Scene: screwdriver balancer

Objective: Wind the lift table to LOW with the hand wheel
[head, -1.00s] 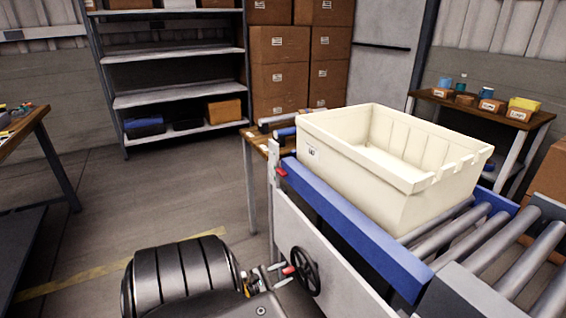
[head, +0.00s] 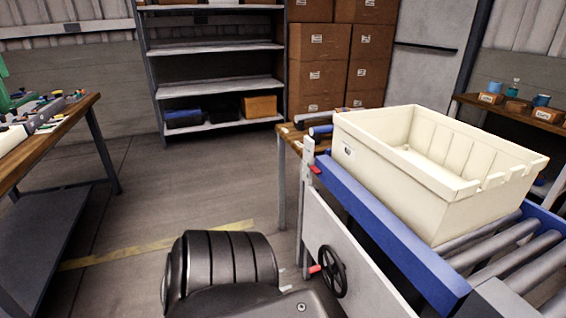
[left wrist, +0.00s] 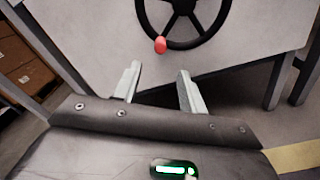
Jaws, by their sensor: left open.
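The black hand wheel (head: 332,271) with a red handle (head: 314,268) is on the grey side panel of the lift table (head: 345,250). In the left wrist view the wheel (left wrist: 184,42) is at the top, its red knob (left wrist: 160,45) at the rim's lower left. My left gripper (left wrist: 156,75) is open and empty, its fingers pointing at the panel below the knob, apart from it. In the head view my left arm hides most of the gripper; only a fingertip shows. A red pointer (head: 316,169) sits on the post at the table's corner. My right gripper is out of view.
A workbench (head: 60,140) with small parts is at left. Shelves and stacked cartons (head: 320,75) stand behind. The floor between is clear.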

